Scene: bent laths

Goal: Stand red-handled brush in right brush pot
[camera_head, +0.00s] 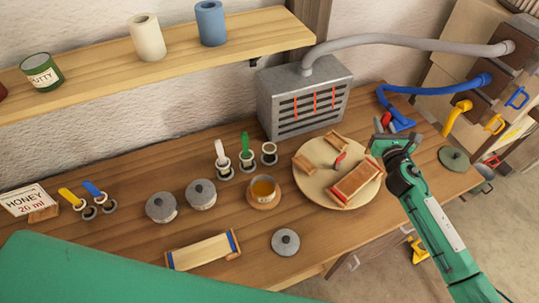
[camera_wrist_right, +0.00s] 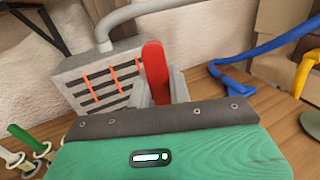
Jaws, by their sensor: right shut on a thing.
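My right gripper (camera_head: 383,131) is raised near the right side of the round board. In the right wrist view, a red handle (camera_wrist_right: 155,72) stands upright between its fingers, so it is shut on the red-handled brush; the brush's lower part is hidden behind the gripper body. In the head view, a small red end (camera_head: 386,118) shows above the fingers. My left gripper is out of view.
The round board (camera_head: 311,150) holds wooden pieces. A grey slatted heater box (camera_head: 305,95) stands behind it. A cup (camera_head: 263,189) and lidded pots (camera_head: 201,194) lie left of the board. Blue hose (camera_head: 430,87) and yellow hose (camera_head: 455,113) are at right.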

